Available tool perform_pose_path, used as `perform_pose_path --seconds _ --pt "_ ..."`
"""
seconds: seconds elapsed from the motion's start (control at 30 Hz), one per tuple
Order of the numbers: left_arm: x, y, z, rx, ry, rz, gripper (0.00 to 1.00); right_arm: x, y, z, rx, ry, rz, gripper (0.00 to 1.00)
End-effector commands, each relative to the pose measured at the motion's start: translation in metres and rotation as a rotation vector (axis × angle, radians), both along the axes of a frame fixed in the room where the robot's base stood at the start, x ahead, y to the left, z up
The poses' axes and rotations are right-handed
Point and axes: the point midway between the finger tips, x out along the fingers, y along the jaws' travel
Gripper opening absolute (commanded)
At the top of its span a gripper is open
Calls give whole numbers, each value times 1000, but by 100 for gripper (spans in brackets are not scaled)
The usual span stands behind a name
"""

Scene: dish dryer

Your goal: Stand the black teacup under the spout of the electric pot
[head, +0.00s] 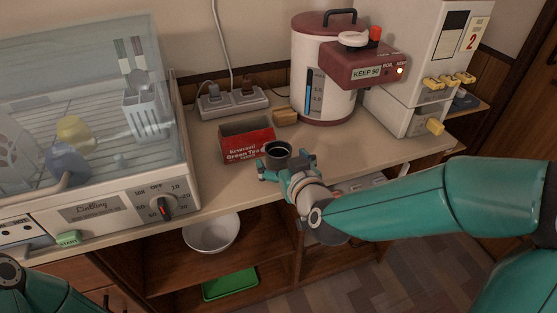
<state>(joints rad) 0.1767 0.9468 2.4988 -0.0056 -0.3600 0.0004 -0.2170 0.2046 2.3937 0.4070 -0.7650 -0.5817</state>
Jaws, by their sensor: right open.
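The black teacup (278,150) is near the counter's front edge, in front of the green tea box. My right gripper (284,165) is open at the cup's near side, its fingers spread to the left and right. I cannot tell whether they touch the cup, and its lower part is hidden by the gripper. The electric pot (312,62) stands farther back and to the right, white with dark red trim. Its dark red head (365,65) juts out to the right over the counter. The spout itself is not clearly visible. My left gripper is out of view.
The red green tea box (246,143) stands just behind the cup, left of the pot. A small brown block (286,117) lies near the pot's base. The dish dryer (85,130) fills the left. A white dispenser (418,60) stands right. Counter (368,138) in front of the pot is clear.

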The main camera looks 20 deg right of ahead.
Motion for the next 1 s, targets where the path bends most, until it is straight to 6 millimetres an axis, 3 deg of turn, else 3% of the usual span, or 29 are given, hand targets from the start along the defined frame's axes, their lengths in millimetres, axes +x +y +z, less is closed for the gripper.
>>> perform_pose_path --seconds 0.2,0.47,0.9,1.0 --pt "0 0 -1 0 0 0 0 26 0 -8 0 1 0 92" --pt "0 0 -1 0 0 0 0 29 0 -8 0 0 0 92" --pt "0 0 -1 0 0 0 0 29 0 -8 0 0 0 21" --pt "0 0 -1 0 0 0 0 29 0 -7 0 -1 0 15"
